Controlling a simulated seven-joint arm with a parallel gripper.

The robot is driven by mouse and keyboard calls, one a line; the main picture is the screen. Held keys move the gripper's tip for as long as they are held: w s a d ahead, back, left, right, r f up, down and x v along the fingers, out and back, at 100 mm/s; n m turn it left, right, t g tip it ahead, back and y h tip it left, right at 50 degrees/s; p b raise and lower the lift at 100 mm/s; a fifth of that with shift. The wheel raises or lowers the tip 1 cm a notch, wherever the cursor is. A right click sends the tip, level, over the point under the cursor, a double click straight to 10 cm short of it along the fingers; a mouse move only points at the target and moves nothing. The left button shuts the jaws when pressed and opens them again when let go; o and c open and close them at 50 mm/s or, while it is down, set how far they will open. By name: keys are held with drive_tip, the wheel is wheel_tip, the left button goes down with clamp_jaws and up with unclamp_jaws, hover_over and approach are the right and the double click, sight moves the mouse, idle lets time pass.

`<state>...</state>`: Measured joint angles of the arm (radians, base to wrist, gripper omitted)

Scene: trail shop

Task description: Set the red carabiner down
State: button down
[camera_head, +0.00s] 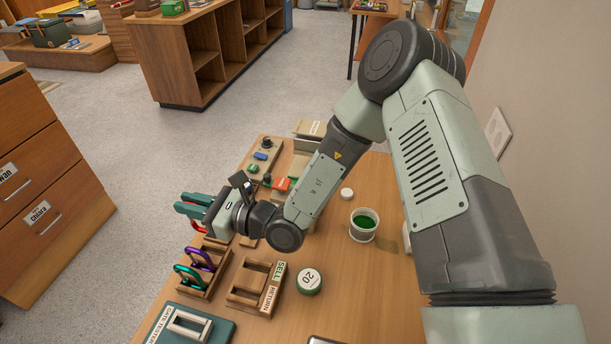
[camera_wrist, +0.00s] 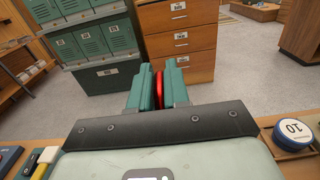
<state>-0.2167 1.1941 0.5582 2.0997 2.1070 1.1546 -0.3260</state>
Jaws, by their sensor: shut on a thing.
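My gripper (camera_head: 188,206) is at the left edge of the wooden table, with its green fingers pointing left. It is shut on the red carabiner (camera_wrist: 159,88), which shows as a red strip between the fingers in the wrist view. In the head view a bit of red (camera_head: 198,227) shows just below the fingers. A purple carabiner (camera_head: 201,258) and a teal carabiner (camera_head: 190,277) stand in a wooden rack (camera_head: 212,288) in front of the gripper. A wooden tray labelled SELL and RETURN (camera_head: 268,300) lies right of the rack.
A gate tester (camera_head: 215,331) lies at the near edge. A round tin marked 20 (camera_head: 309,281), a cup with green contents (camera_head: 363,225) and a white lid (camera_head: 346,194) stand on the right. Small coloured items on boards (camera_head: 268,158) lie at the back. Bare table surrounds the cup.

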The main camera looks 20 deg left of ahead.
wheel_tip(320, 180, up, 11)
drive_tip(key=w+d+f+m+t+h, duration=0.15)
drive_tip(key=w+d+m+t, duration=0.35)
drive_tip(key=w, duration=0.8)
drive_tip(key=w+d+m+t+h, duration=0.2)
drive_tip(key=w+d+t, duration=0.35)
drive_tip(key=w, duration=0.65)
drive_tip(key=w+d+r+m+t+h, duration=0.1)
drive_tip(key=w+d+m+t+h, duration=0.25)
drive_tip(key=w+d, duration=0.55)
drive_tip(key=w+d+m+t+h, duration=0.35)
drive_tip(key=w+d, duration=0.35)
drive_tip(key=d, duration=0.5)
drive_tip(key=shift+n+g+h, duration=0.3)
drive_tip(key=shift+g+h, duration=0.05)
drive_tip(key=shift+g, duration=0.1)
drive_tip(key=shift+a+f, duration=0.2)
drive_tip(key=shift+f, duration=5.05)
drive_tip(key=shift+a+f, duration=0.2)
drive_tip(key=shift+f, duration=5)
